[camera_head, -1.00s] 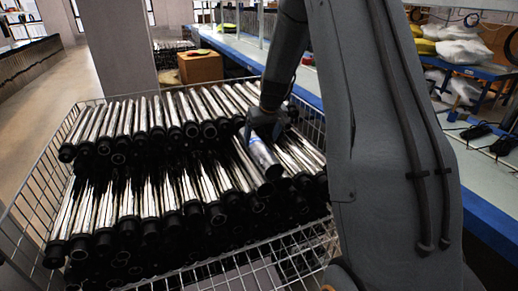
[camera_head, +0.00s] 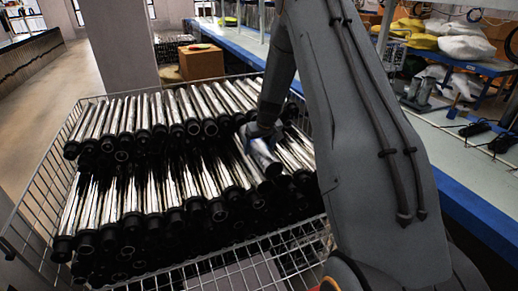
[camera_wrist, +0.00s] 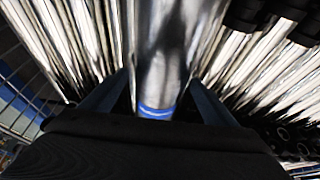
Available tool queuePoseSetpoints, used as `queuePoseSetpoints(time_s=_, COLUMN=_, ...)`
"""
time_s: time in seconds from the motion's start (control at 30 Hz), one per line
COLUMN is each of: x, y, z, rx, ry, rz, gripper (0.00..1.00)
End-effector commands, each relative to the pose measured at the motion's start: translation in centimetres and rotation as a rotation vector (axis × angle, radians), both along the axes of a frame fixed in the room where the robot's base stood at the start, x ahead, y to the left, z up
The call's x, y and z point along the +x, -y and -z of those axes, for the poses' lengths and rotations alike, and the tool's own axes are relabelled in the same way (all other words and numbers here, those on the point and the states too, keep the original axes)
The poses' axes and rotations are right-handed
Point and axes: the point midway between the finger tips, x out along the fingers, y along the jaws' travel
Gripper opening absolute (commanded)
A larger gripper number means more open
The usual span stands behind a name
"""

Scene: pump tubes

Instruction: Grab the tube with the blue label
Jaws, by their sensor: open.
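The tube with the blue label (camera_head: 262,152) lies among the other tubes in the right part of the wire basket, its black end towards the camera. In the wrist view its shiny body runs down the middle, and its blue label (camera_wrist: 156,111) shows just above my dark gripper body. My gripper (camera_head: 258,132) is over this tube. In the wrist view my gripper (camera_wrist: 155,88) is open, with one finger on each side of the tube. Whether the fingers touch it cannot be told. My arm hides part of the basket's right side.
The wire basket (camera_head: 38,212) holds many chrome tubes with black ends in two rows, packed close around the labelled one. A workbench with a blue edge (camera_head: 465,215) runs along the right. A cardboard box (camera_head: 201,63) stands behind the basket.

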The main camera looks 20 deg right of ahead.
Motion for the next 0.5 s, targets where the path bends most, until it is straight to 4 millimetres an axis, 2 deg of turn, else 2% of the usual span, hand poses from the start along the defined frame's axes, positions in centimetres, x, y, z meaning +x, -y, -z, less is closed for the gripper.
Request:
queuePoseSetpoints(time_s=0.1, x=0.0, y=-0.01, z=-0.02, rx=0.0, ry=0.0, rz=0.0, gripper=0.81)
queuePoseSetpoints(time_s=0.5, x=-0.02, y=0.0, z=-0.05, rx=0.0, ry=0.0, rz=0.0, gripper=0.14)
